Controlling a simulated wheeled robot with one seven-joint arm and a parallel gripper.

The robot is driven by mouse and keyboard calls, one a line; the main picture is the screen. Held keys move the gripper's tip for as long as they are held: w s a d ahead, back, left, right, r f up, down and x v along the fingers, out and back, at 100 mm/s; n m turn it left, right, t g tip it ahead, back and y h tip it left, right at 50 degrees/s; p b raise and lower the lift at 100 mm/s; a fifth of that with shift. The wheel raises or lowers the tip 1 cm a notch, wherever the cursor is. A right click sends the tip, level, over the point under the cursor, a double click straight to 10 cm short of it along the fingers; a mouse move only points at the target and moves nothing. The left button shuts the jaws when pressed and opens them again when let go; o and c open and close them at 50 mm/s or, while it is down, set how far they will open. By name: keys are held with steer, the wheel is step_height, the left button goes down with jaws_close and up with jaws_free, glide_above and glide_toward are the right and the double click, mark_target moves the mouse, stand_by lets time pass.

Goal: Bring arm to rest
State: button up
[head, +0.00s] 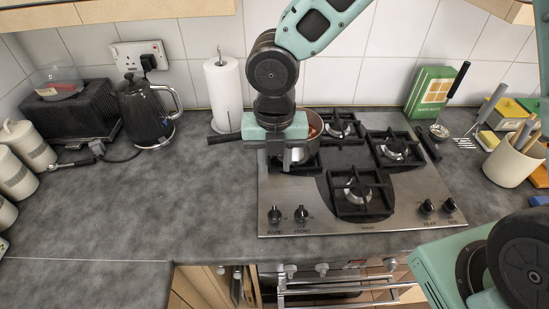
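My gripper (287,160) points down over the left part of the steel hob, with my teal and black arm coming down from above. It is in front of a pan (312,134) on the back left of the hob and hides much of it. A dark handle (224,138) reaches out to the left past the gripper. I cannot tell whether the fingers are open or shut, or whether they touch the pan.
The hob (411,207) has several black grates. A paper towel roll (223,94), a black kettle (146,108) and a toaster (72,112) stand left. A green box (430,92) and a utensil pot (511,163) stand right. The front left worktop (115,215) is clear.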

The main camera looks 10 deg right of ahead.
stand_by(0.3)
steer(key=s+d+m+b, duration=0.2)
steer(key=s+m+b, duration=0.2)
steer(key=s+m, duration=0.4)
steer(key=s+d+m+b, duration=0.2)
steer(key=s+m+b, duration=0.3)
steer(key=m, duration=1.3)
steer(key=s, duration=0.3)
steer(key=shift+d+f+y, duration=0.3)
steer(key=shift+d+f, duration=0.05)
steer(key=shift+f, duration=0.05)
steer(key=shift+w, duration=0.1)
